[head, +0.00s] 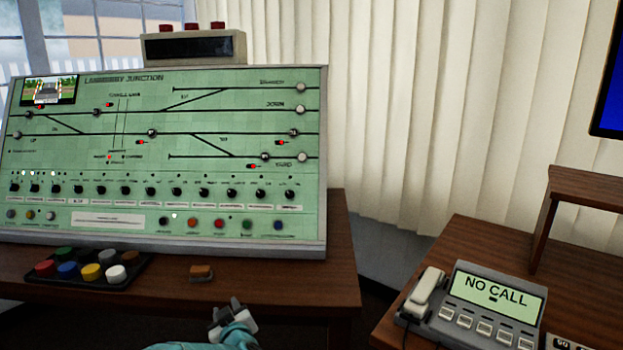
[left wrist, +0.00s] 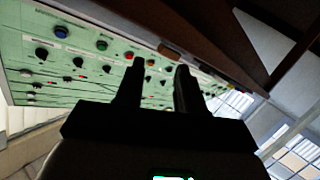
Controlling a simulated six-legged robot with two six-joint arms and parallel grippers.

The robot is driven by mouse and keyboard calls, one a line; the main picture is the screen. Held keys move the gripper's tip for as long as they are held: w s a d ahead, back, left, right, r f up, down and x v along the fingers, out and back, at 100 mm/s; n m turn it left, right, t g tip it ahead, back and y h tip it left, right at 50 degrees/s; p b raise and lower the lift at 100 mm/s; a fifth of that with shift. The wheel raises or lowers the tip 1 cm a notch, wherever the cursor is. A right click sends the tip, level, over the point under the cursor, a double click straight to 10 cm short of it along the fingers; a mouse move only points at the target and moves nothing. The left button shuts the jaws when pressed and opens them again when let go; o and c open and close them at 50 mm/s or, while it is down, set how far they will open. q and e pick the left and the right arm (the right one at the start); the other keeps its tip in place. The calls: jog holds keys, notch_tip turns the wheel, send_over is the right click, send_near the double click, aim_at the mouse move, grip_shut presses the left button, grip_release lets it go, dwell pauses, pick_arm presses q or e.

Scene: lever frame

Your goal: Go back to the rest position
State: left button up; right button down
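My left gripper (head: 228,312) shows at the bottom of the head view, in front of the desk's near edge and below a small orange-brown block (head: 201,272). In the left wrist view its two dark fingers (left wrist: 158,80) stand apart, with nothing held between them. The green control panel (head: 165,150) shows behind the fingers in that view, tilted. The gripper is apart from the panel. My right gripper is in neither view.
A black tray (head: 88,292) of coloured caps lies on the wooden desk (head: 300,285), left of the block. A grey box (head: 194,46) with red tops stands behind the panel. A phone unit (head: 485,310) reading "NO CALL" sits on the right desk (head: 465,240). A gap separates the desks.

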pick_arm(q)
jog(key=s+a+f+m+g+h, duration=0.25)
jog(key=s+f, duration=0.35)
jog(key=f, duration=0.6)
jog(key=s+d+f+m+g+h, duration=0.1)
jog(key=s+d+f+g+h, duration=0.15)
jog(key=s+f, duration=0.6)
jog(key=s+d+f+m+g+h, duration=0.2)
jog(key=s+f+g, duration=0.3)
jog(key=s, duration=0.7)
jog(key=s+d+f+m+g+h, duration=0.1)
jog(key=s+d+g+h, duration=0.15)
jog(key=s, duration=0.55)
jog(key=s+d+f+m+g+h, duration=0.1)
jog(key=s+d, duration=0.2)
jog(key=s, duration=0.4)
notch_tip(320, 180, up, 15)
jog(key=p, duration=1.5)
jog(key=shift+d+r+n, duration=0.15)
jog(key=shift+n, duration=0.3)
jog(key=shift+w, duration=0.15)
